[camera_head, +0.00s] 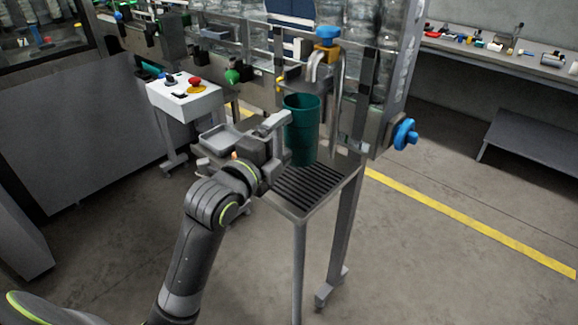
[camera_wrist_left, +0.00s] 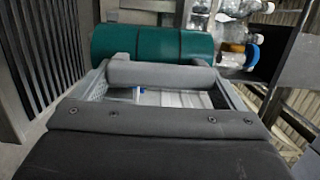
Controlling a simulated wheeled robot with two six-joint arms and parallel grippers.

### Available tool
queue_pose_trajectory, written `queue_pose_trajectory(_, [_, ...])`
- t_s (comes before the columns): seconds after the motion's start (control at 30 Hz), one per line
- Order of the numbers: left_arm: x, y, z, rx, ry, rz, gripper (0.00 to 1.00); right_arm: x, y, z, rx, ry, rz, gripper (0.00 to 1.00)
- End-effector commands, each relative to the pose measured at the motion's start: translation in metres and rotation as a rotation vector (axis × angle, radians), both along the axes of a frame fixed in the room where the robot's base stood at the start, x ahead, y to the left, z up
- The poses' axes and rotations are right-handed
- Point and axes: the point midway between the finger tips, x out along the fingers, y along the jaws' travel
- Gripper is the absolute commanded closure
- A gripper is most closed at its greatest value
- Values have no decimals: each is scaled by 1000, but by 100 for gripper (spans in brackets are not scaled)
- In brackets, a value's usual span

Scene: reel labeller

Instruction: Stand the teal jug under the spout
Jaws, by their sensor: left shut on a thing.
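The teal jug (camera_head: 303,138) is upright at the grated stand, just below the metal spout (camera_head: 314,66) with the blue knob. My left gripper (camera_head: 287,135) is shut on the jug from its left side. The jug also shows in the left wrist view (camera_wrist_left: 150,42), lying across the picture beyond the fingers of my left gripper (camera_wrist_left: 160,75). The slatted drip grate (camera_head: 305,188) is under and in front of the jug. I cannot tell whether the jug's base touches the grate. My right gripper is not in view.
A grey tray (camera_head: 228,138) sits to the left of the jug. A control box (camera_head: 186,97) with a red button stands further left. A blue hand knob (camera_head: 404,134) sticks out at the right of the frame. A bench (camera_head: 500,55) with small parts runs along the back right. The floor at right is clear.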

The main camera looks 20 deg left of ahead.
Motion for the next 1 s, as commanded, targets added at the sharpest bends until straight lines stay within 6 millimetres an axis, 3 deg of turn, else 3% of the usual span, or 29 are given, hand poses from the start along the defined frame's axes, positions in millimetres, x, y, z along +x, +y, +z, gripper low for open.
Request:
queue_pose_trajectory(0.13, [25, -9, -3, -2, 1, 0, 36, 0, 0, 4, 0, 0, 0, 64])
queue_pose_trajectory(0.17, [23, -8, -12, -1, 5, 1, 40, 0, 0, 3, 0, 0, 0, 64])
queue_pose_trajectory(0.43, [22, -8, -38, 0, 2, 2, 40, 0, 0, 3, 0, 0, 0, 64])
queue_pose_trajectory(0.6, [22, -8, -65, 0, 3, 2, 40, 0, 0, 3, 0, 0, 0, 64])
queue_pose_trajectory(1.0, [25, -9, -71, 1, -3, 2, 40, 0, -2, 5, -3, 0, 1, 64])
